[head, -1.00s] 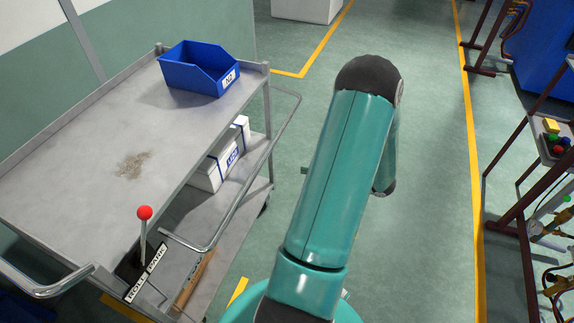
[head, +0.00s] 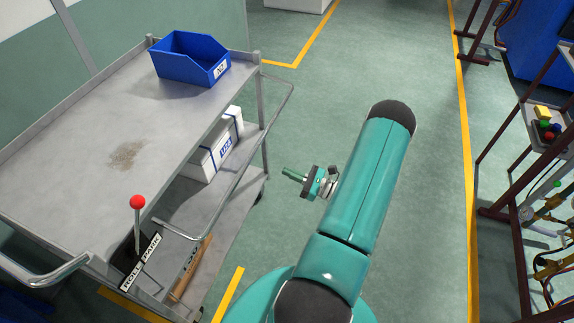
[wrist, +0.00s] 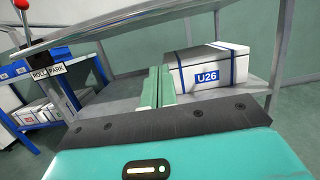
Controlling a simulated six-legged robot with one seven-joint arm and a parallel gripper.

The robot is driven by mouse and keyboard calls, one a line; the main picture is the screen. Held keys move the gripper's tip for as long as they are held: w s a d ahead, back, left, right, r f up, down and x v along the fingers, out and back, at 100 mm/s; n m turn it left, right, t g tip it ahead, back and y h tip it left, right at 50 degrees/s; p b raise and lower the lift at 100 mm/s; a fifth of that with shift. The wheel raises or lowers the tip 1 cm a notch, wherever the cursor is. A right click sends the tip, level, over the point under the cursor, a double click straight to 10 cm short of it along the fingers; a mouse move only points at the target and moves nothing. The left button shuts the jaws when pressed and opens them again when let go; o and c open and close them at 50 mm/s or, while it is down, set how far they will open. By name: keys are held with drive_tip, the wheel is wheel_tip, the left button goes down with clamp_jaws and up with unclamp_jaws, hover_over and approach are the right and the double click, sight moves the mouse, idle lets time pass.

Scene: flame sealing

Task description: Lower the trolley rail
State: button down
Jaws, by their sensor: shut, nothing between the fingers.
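The grey trolley (head: 70,175) stands at the left in the head view. Its rail (head: 232,187) is a bent metal tube along its right side, standing out from the upper deck. A lever with a red knob (head: 138,202) rises at the near corner, by a plate marked ROLL and PARK (head: 141,262); both also show at the upper left in the wrist view. My gripper (head: 287,172) is to the right of the rail, apart from it, pointing toward the trolley. Its green fingers (wrist: 155,88) are shut and empty in the wrist view.
A blue bin (head: 190,60) sits on the upper deck. A rack with gas fittings (head: 540,205) stands at the right. The floor between is clear.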

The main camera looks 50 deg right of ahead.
drive_tip(key=w+a+r, duration=0.3)
drive_tip(key=w+r, duration=0.3)
drive_tip(key=w, duration=0.2)
drive_tip(key=shift+w, duration=0.25)
drive_tip(key=r+g, duration=0.2)
drive_tip(key=r, duration=0.1)
drive_tip(key=r+g+h, duration=0.1)
drive_tip(key=r, duration=0.1)
drive_tip(key=shift+s+d+r+g, duration=0.15)
drive_tip(key=shift+s+r+g, duration=0.15)
drive_tip(key=shift+s, duration=0.1)
drive_tip(key=shift+f, duration=0.1)
idle(0.4)
